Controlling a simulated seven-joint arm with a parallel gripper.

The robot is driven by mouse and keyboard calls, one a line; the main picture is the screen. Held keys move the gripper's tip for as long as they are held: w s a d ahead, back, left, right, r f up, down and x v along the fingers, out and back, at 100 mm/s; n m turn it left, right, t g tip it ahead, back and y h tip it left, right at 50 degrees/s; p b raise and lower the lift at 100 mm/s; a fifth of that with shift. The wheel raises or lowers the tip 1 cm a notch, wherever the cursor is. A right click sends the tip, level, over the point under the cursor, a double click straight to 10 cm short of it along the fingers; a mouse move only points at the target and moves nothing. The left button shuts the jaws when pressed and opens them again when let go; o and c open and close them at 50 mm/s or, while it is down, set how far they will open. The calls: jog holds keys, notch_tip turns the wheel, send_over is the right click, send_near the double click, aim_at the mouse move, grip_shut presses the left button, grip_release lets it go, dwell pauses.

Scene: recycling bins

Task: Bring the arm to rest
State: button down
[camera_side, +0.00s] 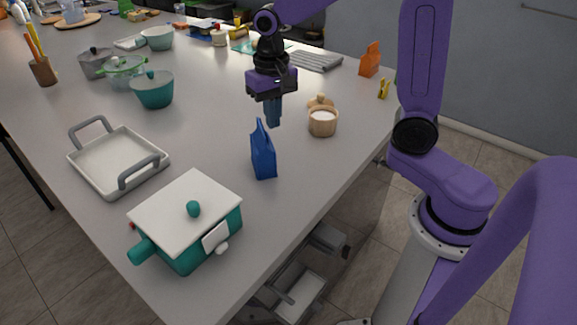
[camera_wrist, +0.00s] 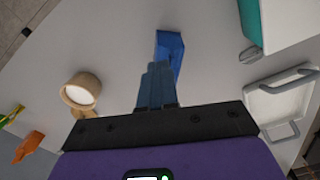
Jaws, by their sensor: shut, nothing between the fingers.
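My gripper (camera_side: 273,112) is above the table, pointing down, with its fingers together and nothing between them. In the wrist view its fingers (camera_wrist: 157,88) are close together. A blue carton (camera_side: 263,155) stands upright on the table, in front of the gripper in the side view and apart from it. The carton (camera_wrist: 171,47) also shows beyond the fingertips in the wrist view, partly hidden by them. My purple arm stands at the right.
A wooden bowl of white contents (camera_side: 322,122) is right of the gripper. A teal pot with a white lid (camera_side: 186,220) and a white tray (camera_side: 112,180) stand nearer the front. Orange carton (camera_side: 370,60) and several pots stand further back. The table's middle is clear.

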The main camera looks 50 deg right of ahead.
jog(key=s+f+n, duration=0.1)
jog(key=s+n, duration=1.5)
jog(key=s, duration=0.7)
jog(key=shift+s+a, duration=0.15)
jog(key=shift+s, duration=0.2)
